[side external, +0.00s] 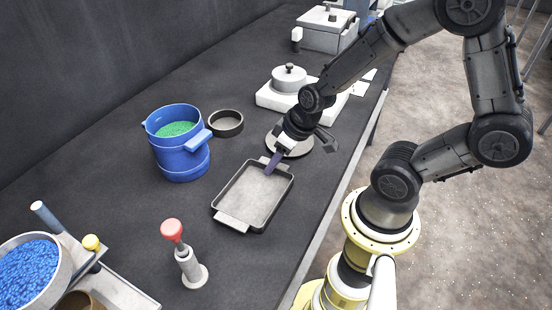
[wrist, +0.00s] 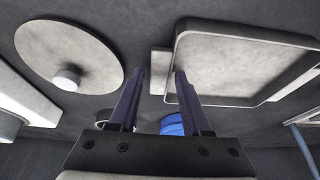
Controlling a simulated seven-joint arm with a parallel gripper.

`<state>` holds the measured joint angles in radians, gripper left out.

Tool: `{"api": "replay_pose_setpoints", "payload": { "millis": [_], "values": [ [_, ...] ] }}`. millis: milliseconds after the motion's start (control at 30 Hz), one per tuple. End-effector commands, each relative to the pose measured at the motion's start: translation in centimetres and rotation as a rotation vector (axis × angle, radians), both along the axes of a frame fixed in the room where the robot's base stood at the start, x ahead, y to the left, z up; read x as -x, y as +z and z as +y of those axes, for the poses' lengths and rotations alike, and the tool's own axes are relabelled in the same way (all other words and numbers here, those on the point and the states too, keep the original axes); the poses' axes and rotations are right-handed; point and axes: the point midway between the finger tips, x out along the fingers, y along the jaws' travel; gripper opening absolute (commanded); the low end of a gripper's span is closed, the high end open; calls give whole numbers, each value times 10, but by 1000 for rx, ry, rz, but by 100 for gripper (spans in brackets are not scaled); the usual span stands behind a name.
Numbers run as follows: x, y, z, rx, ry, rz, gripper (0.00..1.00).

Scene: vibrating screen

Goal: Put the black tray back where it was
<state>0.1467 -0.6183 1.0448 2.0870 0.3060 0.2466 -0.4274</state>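The black tray (side external: 247,202) lies flat on the dark bench, with a pale inside and a flat tab handle at each of its two ends. It also shows at the upper right of the wrist view (wrist: 235,68). My gripper (side external: 271,168) is low at the tray's far end, beside the far handle. In the wrist view, my gripper's fingers (wrist: 160,74) are apart, and the handle (wrist: 159,68) shows between the fingertips. I cannot tell whether the fingers reach down around it or touch it. Nothing is held.
A blue bucket (side external: 181,158) with green granules and a dark ring (side external: 225,123) stand left of the tray. A red-topped stand (side external: 190,267) is in front. A round plate (wrist: 70,48) lies beside my gripper. A white device (side external: 272,98) is behind. Bench is clear right of the tray.

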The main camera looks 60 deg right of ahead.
Motion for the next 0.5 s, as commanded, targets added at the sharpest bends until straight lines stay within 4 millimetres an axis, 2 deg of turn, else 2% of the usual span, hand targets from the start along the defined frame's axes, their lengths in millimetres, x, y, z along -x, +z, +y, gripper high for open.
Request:
{"api": "replay_pose_setpoints", "payload": {
  "millis": [367, 500],
  "values": [
    [0, 1, 0, 0, 0, 1, 60],
    [3, 11, 0, 0, 0, -2, 60]
  ]
}}
